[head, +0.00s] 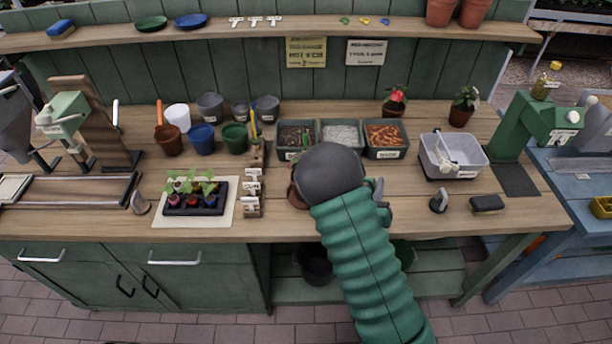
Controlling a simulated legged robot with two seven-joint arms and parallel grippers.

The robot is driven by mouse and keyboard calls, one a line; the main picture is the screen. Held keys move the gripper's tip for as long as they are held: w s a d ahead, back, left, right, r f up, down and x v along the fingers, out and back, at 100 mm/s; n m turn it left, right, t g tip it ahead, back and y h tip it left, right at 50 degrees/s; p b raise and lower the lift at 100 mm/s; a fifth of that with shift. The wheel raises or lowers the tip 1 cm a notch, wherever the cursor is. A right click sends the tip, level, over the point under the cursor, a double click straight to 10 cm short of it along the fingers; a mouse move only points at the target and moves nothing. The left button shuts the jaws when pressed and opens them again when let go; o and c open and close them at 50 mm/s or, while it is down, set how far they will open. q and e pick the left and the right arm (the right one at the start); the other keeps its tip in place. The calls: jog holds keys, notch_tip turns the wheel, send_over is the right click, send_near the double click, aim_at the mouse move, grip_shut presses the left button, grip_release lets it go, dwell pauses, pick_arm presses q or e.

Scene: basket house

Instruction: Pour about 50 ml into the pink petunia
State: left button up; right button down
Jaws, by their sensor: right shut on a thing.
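A small plant with a pinkish-red flower (396,95) stands in a terracotta pot (393,110) at the back of the bench, right of centre. My right gripper (381,201) is over the front middle of the bench, largely hidden by my grey wrist and green sleeve. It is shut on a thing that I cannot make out. A brown rounded edge (296,195) shows left of the wrist; I cannot tell whether it belongs to the held thing. My left gripper is not in view.
A clear tub (452,160) and a dark brush-like block (487,204) are to the right. A seedling tray (195,203) and several pots (202,136) are to the left.

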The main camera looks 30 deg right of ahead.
dwell(0.8)
jog(key=f+m+b, duration=0.1)
jog(key=b, duration=0.1)
jog(key=s+d+f+m+b, duration=0.1)
jog(key=f+b, duration=0.1)
jog(key=b, duration=0.1)
jog(key=s+f+m+b, duration=0.1)
jog(key=f+b, duration=0.1)
jog(key=b, duration=0.1)
jog(key=shift+s+d+m, duration=0.2)
jog(key=shift+d+m, duration=0.2)
jog(key=shift+s+d+f+m+b, duration=0.2)
jog(key=shift+s+m+b, duration=0.1)
jog(key=shift+m+b, duration=0.35)
jog(key=shift+f, duration=0.1)
dwell(0.7)
